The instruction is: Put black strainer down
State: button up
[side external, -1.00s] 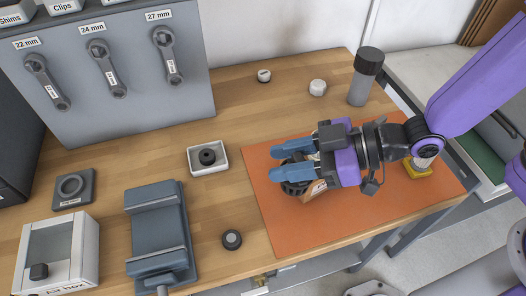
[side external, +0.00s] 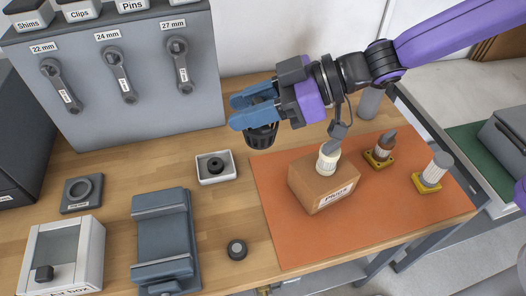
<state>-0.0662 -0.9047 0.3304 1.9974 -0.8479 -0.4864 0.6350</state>
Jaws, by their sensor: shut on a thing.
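The black strainer (side external: 262,137) is a dark ribbed cup. My gripper (side external: 243,111) is shut on it, with blue fingers at its upper part. The strainer hangs roughly upright below the fingers and looks raised above the work surface, near the back left of the orange mat (side external: 290,235). The fingers hide part of its top.
A white tray (side external: 218,181) with a black ring stands left of the mat. A brown Plugs box (side external: 318,190) with a white part above it and yellow-based parts (side external: 428,184) are on the mat. A grey vise (side external: 163,240) stands front left. Wood between tray and mat is clear.

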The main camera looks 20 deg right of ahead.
jog(key=w+d+f+n+g, duration=0.1)
jog(key=w+d+f+g, duration=0.1)
jog(key=w, duration=0.5)
jog(key=w+d+f+n+g, duration=0.1)
jog(key=w+d+f, duration=0.15)
jog(key=w, duration=0.45)
notch_tip(320, 180, down, 16)
jog(key=shift+s+a+f, duration=0.1)
jog(key=shift+a, duration=0.05)
jog(key=shift+f, duration=0.4)
jog(key=o, duration=1)
